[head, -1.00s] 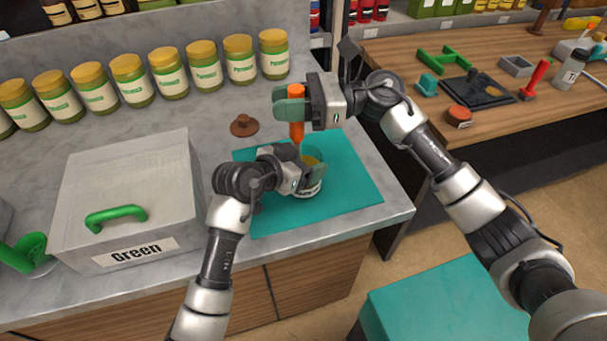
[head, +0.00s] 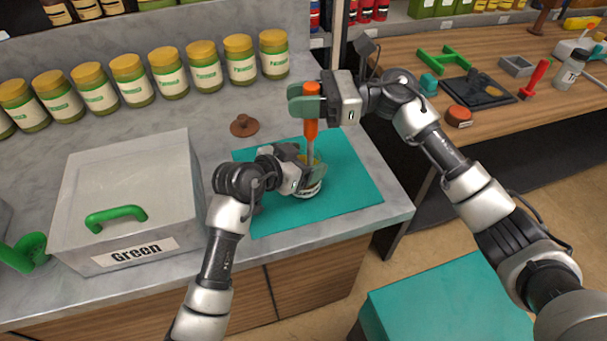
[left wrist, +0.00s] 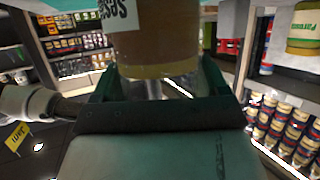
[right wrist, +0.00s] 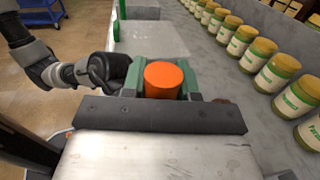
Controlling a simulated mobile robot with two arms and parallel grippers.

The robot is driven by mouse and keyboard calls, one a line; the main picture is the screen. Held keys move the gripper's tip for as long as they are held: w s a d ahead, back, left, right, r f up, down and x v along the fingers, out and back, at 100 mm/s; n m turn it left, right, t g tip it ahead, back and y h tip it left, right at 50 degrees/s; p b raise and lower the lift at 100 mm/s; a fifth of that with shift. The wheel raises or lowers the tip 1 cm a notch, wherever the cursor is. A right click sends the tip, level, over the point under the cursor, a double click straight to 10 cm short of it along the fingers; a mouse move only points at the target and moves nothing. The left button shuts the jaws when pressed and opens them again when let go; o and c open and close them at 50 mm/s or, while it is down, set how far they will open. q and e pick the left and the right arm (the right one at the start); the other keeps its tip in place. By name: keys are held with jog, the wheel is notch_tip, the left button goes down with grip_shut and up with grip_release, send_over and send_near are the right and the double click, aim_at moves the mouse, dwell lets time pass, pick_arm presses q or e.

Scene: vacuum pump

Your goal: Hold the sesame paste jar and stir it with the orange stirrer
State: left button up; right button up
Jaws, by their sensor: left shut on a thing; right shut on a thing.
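The sesame paste jar (head: 312,190) stands upright on the teal mat (head: 352,190). My left gripper (head: 304,180) is shut on the jar from the left and hides part of it. The jar (left wrist: 155,45) also shows between the left fingers in the left wrist view. My right gripper (head: 308,104) is shut on the handle of the orange stirrer (head: 312,127), above the jar. The stirrer is nearly upright and its grey shaft points down to the jar's mouth. Its lower end is hidden. The handle top (right wrist: 164,80) shows between the right fingers in the right wrist view.
A lidded grey box (head: 125,190) labelled Green stands left of the mat. A brown knobbed lid (head: 243,125) lies behind the mat. Several yellow-lidded jars (head: 170,73) line the counter's back. A wooden table (head: 500,60) with tools stands at the right.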

jog(key=shift+w, duration=0.2)
jog(key=shift+w+a, duration=0.2)
jog(key=shift+a, duration=0.25)
jog(key=shift+w+a, duration=0.2)
jog(key=shift+a, duration=0.25)
jog(key=shift+s+a, duration=0.2)
jog(key=shift+s, duration=0.3)
jog(key=shift+s+a, duration=0.2)
jog(key=shift+s, duration=0.25)
jog(key=shift+d, duration=0.1)
jog(key=shift+s+d, duration=0.45)
jog(key=shift+d, duration=0.35)
